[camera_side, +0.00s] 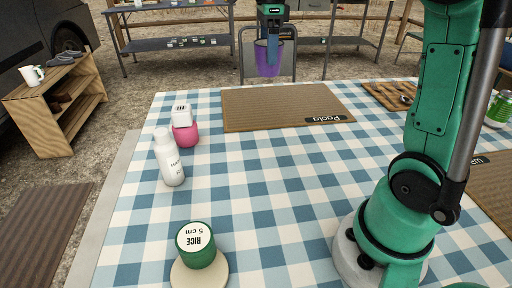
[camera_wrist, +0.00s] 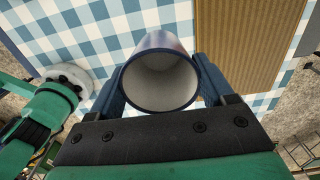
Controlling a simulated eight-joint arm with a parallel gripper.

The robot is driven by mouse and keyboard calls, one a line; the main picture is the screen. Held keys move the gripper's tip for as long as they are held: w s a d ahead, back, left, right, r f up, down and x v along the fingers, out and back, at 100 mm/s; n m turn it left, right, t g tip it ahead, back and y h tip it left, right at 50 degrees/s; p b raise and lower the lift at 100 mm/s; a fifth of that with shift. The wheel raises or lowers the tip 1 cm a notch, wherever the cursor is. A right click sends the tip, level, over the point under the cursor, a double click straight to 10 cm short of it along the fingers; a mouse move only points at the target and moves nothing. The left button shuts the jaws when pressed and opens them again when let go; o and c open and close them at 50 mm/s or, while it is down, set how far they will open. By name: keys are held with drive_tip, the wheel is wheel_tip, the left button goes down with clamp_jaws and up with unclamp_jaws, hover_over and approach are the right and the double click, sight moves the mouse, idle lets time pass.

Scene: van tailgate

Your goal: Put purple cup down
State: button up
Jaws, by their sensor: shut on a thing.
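The purple cup (camera_side: 268,58) hangs in my gripper (camera_side: 272,48) at the top of the side view. It is held above and near the far edge of the table (camera_side: 205,98). In the wrist view the cup (camera_wrist: 160,80) sits between the two blue fingers of my gripper (camera_wrist: 160,92). Its round opening faces the camera and its inside looks pale and empty. The fingers are shut on the cup's sides. The cup is clear of the cloth in the side view.
A brown mat (camera_side: 285,108) labelled Paola lies near the far edge. A pink cup (camera_side: 186,134) with a white block (camera_side: 182,115), a white bottle (camera_side: 168,158) and a green RICE tin (camera_side: 197,246) stand on the left. Checked cloth in the middle is clear.

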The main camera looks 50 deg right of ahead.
wheel_tip(320, 180, down, 20)
drive_tip(key=shift+a+r, duration=0.1)
drive_tip(key=shift+r, duration=0.05)
idle(0.3)
drive_tip(key=o, duration=1.2)
wheel_tip(320, 180, up, 11)
drive_tip(key=s+a+n+t, duration=0.3)
drive_tip(key=a+n, duration=0.3)
drive_tip(key=n, duration=0.7)
drive_tip(key=s+a+n+t, duration=0.3)
drive_tip(key=a+n, duration=0.4)
drive_tip(key=n, duration=0.7)
drive_tip(key=shift+a+f+t, duration=0.2)
drive_tip(key=shift+f+t, duration=0.05)
drive_tip(key=shift+t, duration=0.35)
